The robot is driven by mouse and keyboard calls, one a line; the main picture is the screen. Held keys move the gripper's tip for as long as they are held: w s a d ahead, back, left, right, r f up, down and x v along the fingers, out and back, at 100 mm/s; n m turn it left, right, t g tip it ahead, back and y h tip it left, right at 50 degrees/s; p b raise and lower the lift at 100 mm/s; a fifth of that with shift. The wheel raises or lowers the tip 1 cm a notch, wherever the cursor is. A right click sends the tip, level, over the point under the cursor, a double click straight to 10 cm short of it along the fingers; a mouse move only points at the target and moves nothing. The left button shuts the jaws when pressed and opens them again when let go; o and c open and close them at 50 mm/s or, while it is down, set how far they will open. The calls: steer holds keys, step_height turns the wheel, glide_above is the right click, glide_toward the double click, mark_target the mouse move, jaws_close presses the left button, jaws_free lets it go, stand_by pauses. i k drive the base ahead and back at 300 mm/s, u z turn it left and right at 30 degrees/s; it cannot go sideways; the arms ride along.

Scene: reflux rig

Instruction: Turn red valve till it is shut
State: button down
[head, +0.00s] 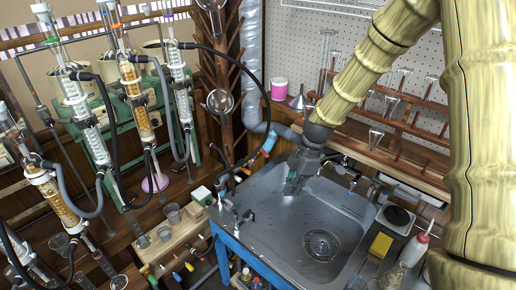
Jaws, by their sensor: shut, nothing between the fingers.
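My gripper (292,187) hangs over the back left part of the metal sink, at the end of my arm, which is wrapped in a pale yellow cover. Its fingers are shut with nothing between them. I cannot pick out a red valve for certain. A small blue and reddish fitting (269,140) sits on the dark hose just left of my gripper, apart from it. Metal taps (243,216) stand on the sink's left rim, and more tap fittings (345,165) show behind the sink at the right.
The sink (270,226) has a blue frame and an open basin with a round drain (321,246). Glass condensers (137,97) with hoses crowd the left. A white squeeze bottle (414,249) and a yellow sponge (380,245) stand at the right. A pink-labelled tub (279,90) stands behind.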

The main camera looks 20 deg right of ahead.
mark_target(262, 150)
steer(key=i, duration=1.3)
